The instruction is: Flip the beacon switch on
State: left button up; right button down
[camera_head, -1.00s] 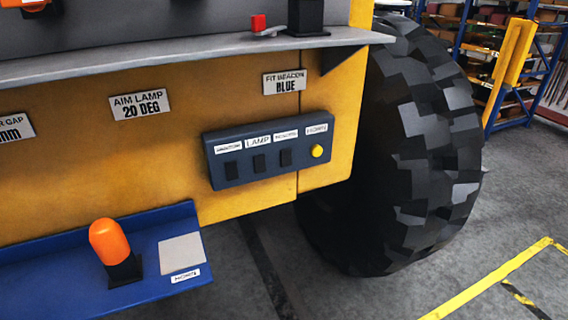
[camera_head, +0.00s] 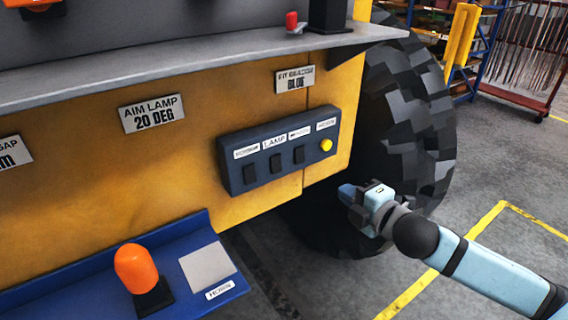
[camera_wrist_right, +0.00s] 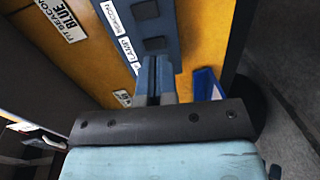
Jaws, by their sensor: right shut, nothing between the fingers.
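A dark blue switch panel (camera_head: 240,178) is fixed to the yellow machine side, with several black rockers and a yellow round button (camera_head: 326,145) at its right end. The beacon switch (camera_head: 299,155) appears to be the rocker just left of that button. In the right wrist view the label beside this rocker (camera_wrist_right: 145,10) seems to read BEACON, and LAMP marks its neighbour. I cannot tell which way the rocker is tipped. My right gripper (camera_head: 347,191) is shut and empty, below and right of the panel, apparently apart from it. My left gripper is out of view.
A grey ledge (camera_head: 180,78) juts out above the panel, with a red piece (camera_head: 291,22) on it. A blue shelf (camera_head: 75,300) at lower left bears an orange beacon (camera_head: 136,268). A big black tyre (camera_head: 410,110) stands behind my right gripper. Open floor lies at right.

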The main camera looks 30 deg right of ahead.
aim_at(301, 161)
jog(key=shift+w+r, duration=0.1)
jog(key=shift+r, duration=0.35)
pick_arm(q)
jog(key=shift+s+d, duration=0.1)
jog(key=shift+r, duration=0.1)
pick_arm(e)
jog(key=w+p, duration=0.1)
jog(key=w, duration=0.3)
jog(key=w+f+p, duration=0.1)
jog(key=w, duration=0.3)
jog(key=w+a+p, duration=0.1)
jog(key=w+p, duration=0.1)
jog(key=w, duration=0.2)
jog(key=shift+w+f, duration=0.15)
jog(key=shift+w, duration=0.25)
jog(key=shift+w+a+f, duration=0.1)
jog(key=shift+w+f, duration=0.1)
jog(key=shift+w, duration=0.35)
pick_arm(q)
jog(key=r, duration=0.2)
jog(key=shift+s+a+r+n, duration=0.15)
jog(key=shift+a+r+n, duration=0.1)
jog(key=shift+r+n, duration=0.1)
